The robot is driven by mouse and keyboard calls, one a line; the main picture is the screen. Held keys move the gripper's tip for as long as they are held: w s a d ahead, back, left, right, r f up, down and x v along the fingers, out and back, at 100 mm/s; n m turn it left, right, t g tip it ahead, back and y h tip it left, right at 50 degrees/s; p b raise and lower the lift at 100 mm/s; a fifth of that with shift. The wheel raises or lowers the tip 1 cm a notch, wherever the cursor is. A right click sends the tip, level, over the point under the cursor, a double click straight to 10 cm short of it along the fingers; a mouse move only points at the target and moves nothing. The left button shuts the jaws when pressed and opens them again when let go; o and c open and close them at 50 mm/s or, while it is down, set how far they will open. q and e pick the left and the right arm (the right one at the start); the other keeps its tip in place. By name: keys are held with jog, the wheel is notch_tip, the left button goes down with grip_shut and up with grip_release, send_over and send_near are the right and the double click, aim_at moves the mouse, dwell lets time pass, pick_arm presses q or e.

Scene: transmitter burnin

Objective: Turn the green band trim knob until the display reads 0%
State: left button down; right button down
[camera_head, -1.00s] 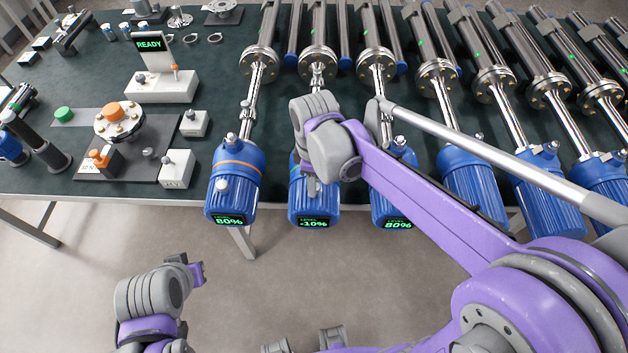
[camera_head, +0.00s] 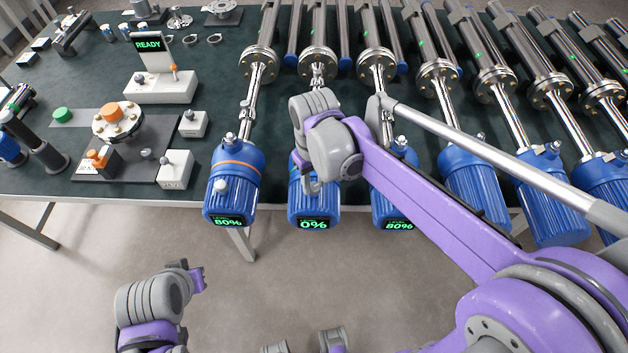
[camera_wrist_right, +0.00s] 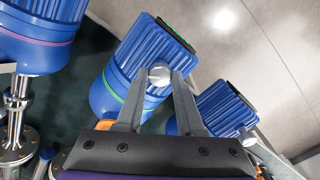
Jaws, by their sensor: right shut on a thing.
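The green band unit is a blue finned actuator (camera_head: 300,212), second from the left in the front row. Its display (camera_head: 313,224) reads 0%. In the right wrist view the same blue body (camera_wrist_right: 135,60) carries a green band, and its round silver trim knob (camera_wrist_right: 159,73) sits between my fingertips. My right gripper (camera_wrist_right: 160,80) is shut on that knob; in the head view my right wrist hides most of the band and knob. My left gripper (camera_head: 192,277) is at the lower left, away from the table, and its finger state is not clear.
Blue units stand close on both sides. The left one (camera_head: 232,188), with an orange band, reads 80%, and the right one (camera_head: 392,203) also reads 80%. A sign reading READY (camera_head: 149,45) stands on a white box at the back left. Floor in front is free.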

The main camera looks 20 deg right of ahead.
aim_at(314, 186)
jog(key=shift+m, duration=0.3)
dwell(0.4)
jog(key=c, duration=0.5)
grip_release()
jog(key=shift+c, duration=0.2)
jog(key=shift+r, duration=0.15)
notch_tip(314, 186, up, 11)
jog(key=shift+f+p, duration=0.2)
jog(key=shift+p, duration=0.15)
jog(key=s+d+f+m+t, duration=0.1)
jog(key=s+d+f+t, duration=0.1)
jog(key=s+f, duration=0.4)
jog(key=s+d+f+m+t, duration=0.1)
jog(key=s+d+f+t, duration=0.2)
jog(key=s+f, duration=0.3)
jog(key=shift+s+d+f+m+t, duration=0.35)
jog(key=shift+s+d, duration=0.25)
jog(key=shift+d, duration=0.25)
